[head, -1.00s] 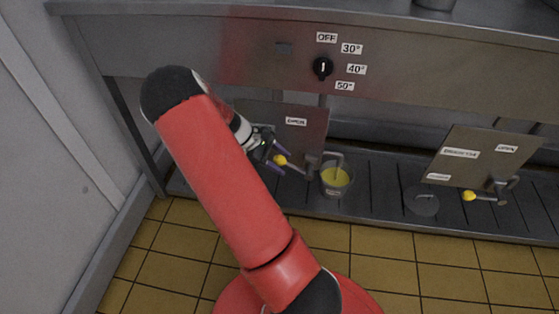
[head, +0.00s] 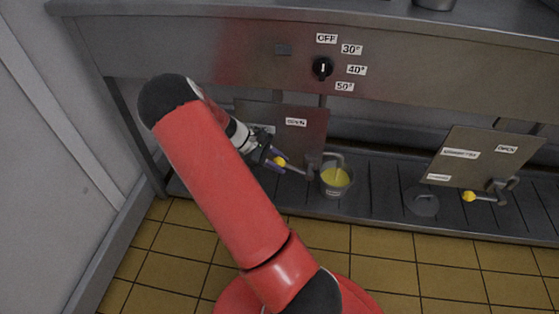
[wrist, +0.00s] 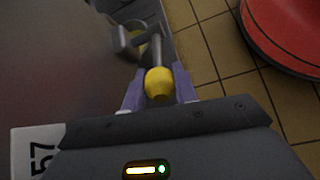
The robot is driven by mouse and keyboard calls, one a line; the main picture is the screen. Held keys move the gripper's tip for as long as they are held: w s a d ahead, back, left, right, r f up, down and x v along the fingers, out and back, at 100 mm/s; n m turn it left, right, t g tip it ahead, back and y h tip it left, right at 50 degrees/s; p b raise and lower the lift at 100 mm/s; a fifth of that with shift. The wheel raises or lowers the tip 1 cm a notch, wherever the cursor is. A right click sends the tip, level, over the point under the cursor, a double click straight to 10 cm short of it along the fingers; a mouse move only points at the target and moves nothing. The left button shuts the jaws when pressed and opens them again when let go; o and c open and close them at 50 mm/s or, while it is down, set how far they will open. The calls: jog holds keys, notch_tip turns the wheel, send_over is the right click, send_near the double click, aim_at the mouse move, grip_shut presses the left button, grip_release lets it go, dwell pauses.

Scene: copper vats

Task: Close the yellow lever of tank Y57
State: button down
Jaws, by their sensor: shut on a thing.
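The yellow lever (wrist: 159,84) has a yellow knob on a grey metal rod. In the wrist view the knob sits between the two purple fingers of my gripper (wrist: 160,94), which is shut on it. In the head view the knob (head: 280,161) and my gripper (head: 275,162) are left of the tap. The lever's rod runs right to the tap under a metal plate (head: 305,138) marked OPEN. A label (wrist: 40,152) in the wrist view shows "57"; the rest of it is cut off. A bucket (head: 337,182) with yellow liquid stands under the spout, and a thin yellow stream shows above it.
A second tap with a yellow knob (head: 469,196) and labelled plate (head: 480,155) is at the right, with a grey round container (head: 421,201) beside it. A black temperature dial (head: 322,68) is above. The tiled floor (head: 380,245) in front is clear.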

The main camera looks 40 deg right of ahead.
jog(key=shift+w+a+f+g+h+b, duration=0.15)
jog(key=shift+f+g+h+b, duration=0.15)
jog(key=shift+f+g+h, duration=0.4)
jog(key=shift+w+a+f+g+h+b, duration=0.1)
jog(key=shift+f+g+h+b, duration=0.35)
jog(key=shift+f, duration=0.4)
jog(key=shift+w+a+f+g+h+b, duration=0.2)
jog(key=shift+f+g+h, duration=0.4)
jog(key=shift+f, duration=0.2)
jog(key=c, duration=1.1)
grip_release()
jog(key=v, duration=0.7)
jog(key=shift+w+a, duration=0.2)
jog(key=shift+w, duration=0.1)
jog(key=shift+r, duration=0.1)
